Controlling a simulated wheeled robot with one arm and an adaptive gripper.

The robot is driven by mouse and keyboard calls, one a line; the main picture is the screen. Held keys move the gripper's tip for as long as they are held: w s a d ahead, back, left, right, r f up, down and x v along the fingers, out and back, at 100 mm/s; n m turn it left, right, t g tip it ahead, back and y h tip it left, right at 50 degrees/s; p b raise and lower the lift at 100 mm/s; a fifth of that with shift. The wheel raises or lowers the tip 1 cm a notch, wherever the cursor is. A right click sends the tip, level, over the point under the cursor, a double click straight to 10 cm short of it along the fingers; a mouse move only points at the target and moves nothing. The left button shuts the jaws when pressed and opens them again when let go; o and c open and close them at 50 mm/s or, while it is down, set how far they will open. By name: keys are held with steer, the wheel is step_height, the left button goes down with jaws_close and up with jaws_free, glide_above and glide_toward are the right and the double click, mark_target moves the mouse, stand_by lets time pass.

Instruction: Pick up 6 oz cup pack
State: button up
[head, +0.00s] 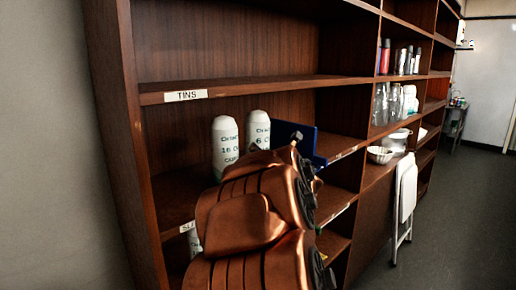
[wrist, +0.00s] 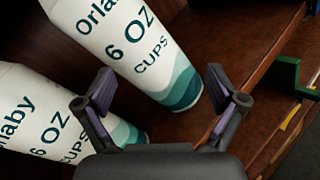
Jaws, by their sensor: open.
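Two white cup packs with teal wave bands stand on a wooden shelf. The right one in the head view (head: 258,128) shows a "6"; in the wrist view the upper pack (wrist: 135,50) reads "6 OZ CUPS". My gripper (wrist: 160,87) is open and empty. In the wrist view the 6 oz pack's lower end appears between and beyond the fingertips; contact cannot be told. My arm hides the gripper in the head view.
A blue panel (head: 325,147) stands right of the packs. A green item (wrist: 285,75) is at the right of the wrist view. The "TINS" shelf (head: 260,87) runs above. Bowls (head: 380,155), bottles and a folded white stool (head: 405,195) are further right.

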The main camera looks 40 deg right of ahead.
steer(key=n, duration=0.1)
steer(key=d+n+t, duration=0.1)
steer(key=n+y, duration=0.1)
steer(key=n, duration=0.1)
steer(key=shift+w+d+r+t, duration=0.1)
steer(key=shift+w+d+t, duration=0.05)
steer(key=shift+w+t, duration=0.15)
steer(key=n, duration=0.1)
steer(key=n+y, duration=0.1)
steer(key=n+t+y, duration=0.1)
steer(key=shift+w+d+f+n, duration=0.15)
steer(key=shift+f+n, duration=0.1)
steer(key=shift+n, duration=0.15)
steer(key=n, duration=0.1)
steer(key=n+y, duration=0.1)
steer(key=shift+a+f+n+t+y, duration=0.2)
steer(key=shift+f+n+t+y, duration=0.1)
steer(key=shift+n+t, duration=0.1)
steer(key=shift+p+x, duration=0.4)
steer(key=shift+x, duration=0.9)
steer(key=w+p, duration=0.2)
steer(key=w, duration=0.1)
steer(key=shift+w+r, duration=0.1)
steer(key=shift+w, duration=0.15)
steer(key=shift+x, duration=0.9)
steer(key=shift+d, duration=0.1)
steer(key=shift+s, duration=0.1)
